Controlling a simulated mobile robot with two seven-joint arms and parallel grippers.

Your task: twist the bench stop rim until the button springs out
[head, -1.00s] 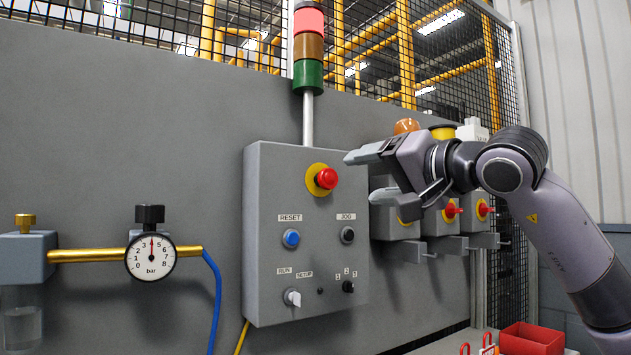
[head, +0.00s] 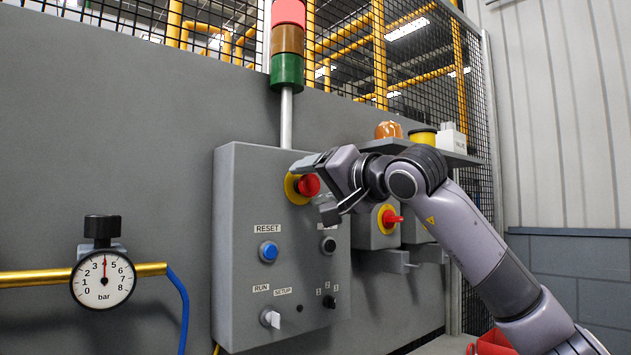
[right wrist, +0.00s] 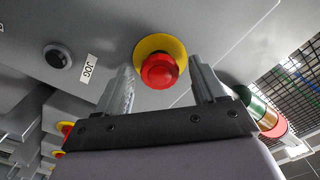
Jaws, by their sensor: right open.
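The bench stop is a red mushroom button (head: 309,185) on a yellow disc (head: 291,190), at the top of the grey control box (head: 232,240). My right gripper (head: 313,189) is open, its fingers reaching in from the right above and below the red button. In the right wrist view the red button (right wrist: 160,71) sits in front of the yellow disc (right wrist: 146,44), between the two open fingers (right wrist: 163,88) and apart from them. I cannot tell whether the button is pressed in or out. My left gripper is not in view.
Below the stop are a blue reset button (head: 268,251), a black jog button (head: 328,245) and a white selector (head: 270,318). Boxes with red switches (head: 392,219) stand close to the right. A shelf (head: 440,154) lies behind my arm. A signal tower (head: 287,70) rises above.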

